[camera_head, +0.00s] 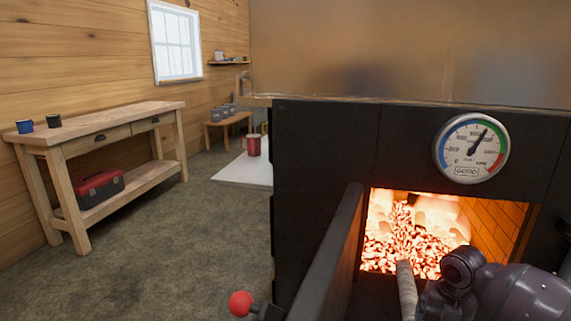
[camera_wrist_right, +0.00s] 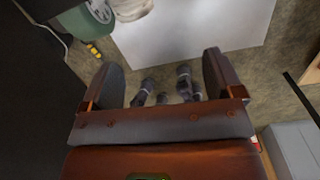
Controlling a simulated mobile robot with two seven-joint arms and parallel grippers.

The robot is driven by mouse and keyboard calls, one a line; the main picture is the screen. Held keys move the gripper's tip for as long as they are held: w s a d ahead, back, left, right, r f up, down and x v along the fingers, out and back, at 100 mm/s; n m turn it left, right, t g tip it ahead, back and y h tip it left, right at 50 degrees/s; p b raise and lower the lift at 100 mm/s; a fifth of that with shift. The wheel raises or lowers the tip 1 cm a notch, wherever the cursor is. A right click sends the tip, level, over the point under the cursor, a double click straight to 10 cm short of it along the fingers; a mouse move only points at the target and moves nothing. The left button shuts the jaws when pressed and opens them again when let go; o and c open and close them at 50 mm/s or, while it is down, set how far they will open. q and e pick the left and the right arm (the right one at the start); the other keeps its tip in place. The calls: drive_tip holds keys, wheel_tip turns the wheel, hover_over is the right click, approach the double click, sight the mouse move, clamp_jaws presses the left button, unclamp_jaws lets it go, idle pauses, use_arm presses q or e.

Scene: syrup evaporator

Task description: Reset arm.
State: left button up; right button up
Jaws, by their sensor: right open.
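My right gripper (camera_wrist_right: 160,65) is open in the right wrist view, with its two dark fingers wide apart and no object held between them. It points down over the floor and a pale panel. Part of my right arm shows at the lower right of the head view, in front of the firebox (camera_head: 415,235); the gripper cannot be made out there. My left gripper is in neither view. The black evaporator (camera_head: 320,150) has its firebox door (camera_head: 335,255) open, with glowing coals inside. A red knob (camera_head: 241,303) shows at the bottom, left of the door.
A round gauge (camera_head: 471,148) is on the evaporator front. A wooden workbench (camera_head: 110,116) with two cups and a red toolbox (camera_head: 99,189) below stands at the left. A red can (camera_head: 253,146) stands behind. Floor between bench and evaporator is clear.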

drive_tip(key=s+a+f+m+t+y+p, duration=0.25)
drive_tip(key=s+a+m+p, duration=0.2)
drive_tip(key=s+m, duration=0.4)
drive_tip(key=s+a+f+m+t+y+p, duration=0.1)
drive_tip(key=s+a+f+m+t+p, duration=0.3)
drive_tip(key=s, duration=0.7)
use_arm(q)
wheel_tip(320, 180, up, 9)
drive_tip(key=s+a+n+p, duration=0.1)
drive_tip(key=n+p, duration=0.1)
drive_tip(key=p, duration=0.4)
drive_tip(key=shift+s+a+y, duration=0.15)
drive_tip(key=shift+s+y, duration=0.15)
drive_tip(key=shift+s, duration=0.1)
use_arm(e)
drive_tip(key=s+r+m+t+h, duration=0.1)
drive_tip(key=s+r+m, duration=0.2)
drive_tip(key=s+m, duration=0.3)
drive_tip(key=s+r+m+t+h, duration=0.1)
drive_tip(key=s+r+m, duration=0.2)
drive_tip(key=s+m, duration=0.3)
drive_tip(key=s+d+r+m+t+h, duration=0.1)
drive_tip(key=s+r+m, duration=0.3)
drive_tip(key=s, duration=0.6)
drive_tip(key=shift+s+m+t+h, duration=0.15)
drive_tip(key=shift+m+t+h, duration=0.25)
drive_tip(key=shift+m, duration=0.65)
